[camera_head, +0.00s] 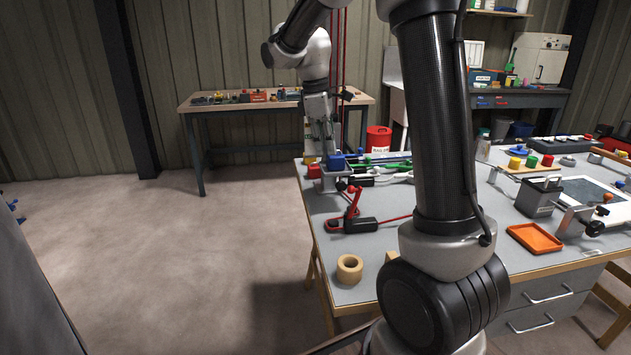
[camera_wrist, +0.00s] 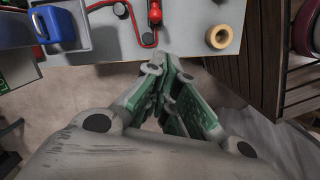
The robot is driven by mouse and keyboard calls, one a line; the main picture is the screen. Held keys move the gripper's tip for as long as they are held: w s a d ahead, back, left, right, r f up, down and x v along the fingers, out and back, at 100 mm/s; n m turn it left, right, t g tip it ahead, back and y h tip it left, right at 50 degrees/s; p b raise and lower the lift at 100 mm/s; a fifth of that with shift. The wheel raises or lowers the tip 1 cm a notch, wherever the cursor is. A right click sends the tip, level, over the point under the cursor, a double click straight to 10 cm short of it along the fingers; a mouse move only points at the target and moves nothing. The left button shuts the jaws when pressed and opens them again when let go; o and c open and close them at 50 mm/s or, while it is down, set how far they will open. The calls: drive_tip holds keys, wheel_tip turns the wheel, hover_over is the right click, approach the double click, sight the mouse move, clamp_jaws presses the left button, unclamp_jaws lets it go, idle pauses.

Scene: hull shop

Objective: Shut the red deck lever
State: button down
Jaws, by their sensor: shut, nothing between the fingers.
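The red deck lever (camera_head: 353,203) stands raised and slightly tilted near the left edge of the grey workbench (camera_head: 385,208), beside a small black block. In the wrist view the red lever (camera_wrist: 155,12) shows at the top edge, partly cut off. My gripper (camera_wrist: 160,72) is shut and empty, its fingertips apart from the lever and over the bench's edge in that view. In the head view my gripper hangs behind the lever, near the bench's far left corner, and its fingertips are hard to make out.
A tan ring (camera_head: 349,268) lies in front of the lever. A blue block (camera_head: 336,162) in a grey holder and several green and white handles (camera_head: 388,161) are behind it. An orange tray (camera_head: 535,238) lies to the right. The floor left of the bench is clear.

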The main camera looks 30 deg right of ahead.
drive_tip(key=d+f+n, duration=0.3)
drive_tip(key=d+f, duration=0.1)
drive_tip(key=f, duration=0.6)
drive_tip(key=shift+s+f+n, duration=0.25)
drive_tip(key=shift+s+n, duration=0.05)
drive_tip(key=shift+s, duration=0.15)
idle(0.4)
drive_tip(key=shift+s+d+r, duration=0.1)
drive_tip(key=shift+d+r, duration=0.05)
drive_tip(key=shift+d, duration=0.25)
